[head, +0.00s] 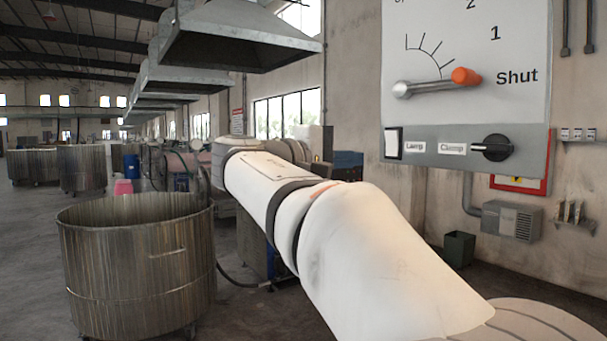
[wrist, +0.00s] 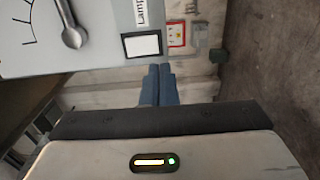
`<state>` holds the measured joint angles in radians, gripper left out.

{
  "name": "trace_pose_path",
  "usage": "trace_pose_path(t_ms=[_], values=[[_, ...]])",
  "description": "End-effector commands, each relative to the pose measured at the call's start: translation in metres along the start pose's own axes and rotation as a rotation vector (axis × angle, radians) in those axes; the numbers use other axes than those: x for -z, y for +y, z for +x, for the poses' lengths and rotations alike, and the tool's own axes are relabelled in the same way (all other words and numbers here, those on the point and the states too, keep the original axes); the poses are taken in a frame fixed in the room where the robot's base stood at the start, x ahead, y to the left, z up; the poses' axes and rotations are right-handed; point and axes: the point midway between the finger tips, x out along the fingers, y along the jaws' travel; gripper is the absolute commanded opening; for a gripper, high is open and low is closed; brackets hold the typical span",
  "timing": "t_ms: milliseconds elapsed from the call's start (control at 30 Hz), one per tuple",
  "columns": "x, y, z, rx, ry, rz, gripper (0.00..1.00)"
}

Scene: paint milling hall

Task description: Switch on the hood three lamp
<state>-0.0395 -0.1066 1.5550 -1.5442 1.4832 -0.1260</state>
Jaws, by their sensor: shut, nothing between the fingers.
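A grey control panel (head: 470,60) hangs at the upper right of the head view. A white rocker switch (head: 392,143) in a dark frame sits at its lower left beside a "Lamp" label (head: 414,147). The switch also shows in the wrist view (wrist: 142,45), where the panel appears turned sideways. My gripper (wrist: 160,70) has blue fingers closed together and empty. In the wrist view its tips lie just below the switch, apart from it as far as I can tell. The head view does not show my gripper. No hood number is readable on the panel.
The panel also carries a lever with an orange knob (head: 466,76) near "Shut" and a black "Clamp" knob (head: 497,147). Metal hoods (head: 240,40) hang overhead. A large steel vat (head: 135,260) stands at left. A red-framed sign (wrist: 176,33) is on the wall.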

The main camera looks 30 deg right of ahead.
Motion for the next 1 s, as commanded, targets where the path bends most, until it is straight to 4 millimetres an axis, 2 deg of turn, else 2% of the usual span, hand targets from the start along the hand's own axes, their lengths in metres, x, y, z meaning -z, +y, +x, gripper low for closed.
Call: trace_pose_path(t_ms=[33,200,400,1000], values=[[0.001,-0.004,-0.012,0.0,0.006,0.0,0.0],[0.0,-0.007,-0.041,0.001,0.002,0.0,0.0],[0.0,-0.009,-0.06,0.0,-0.002,-0.001,0.0],[-0.001,-0.009,-0.064,0.001,-0.005,-0.001,0.0]])
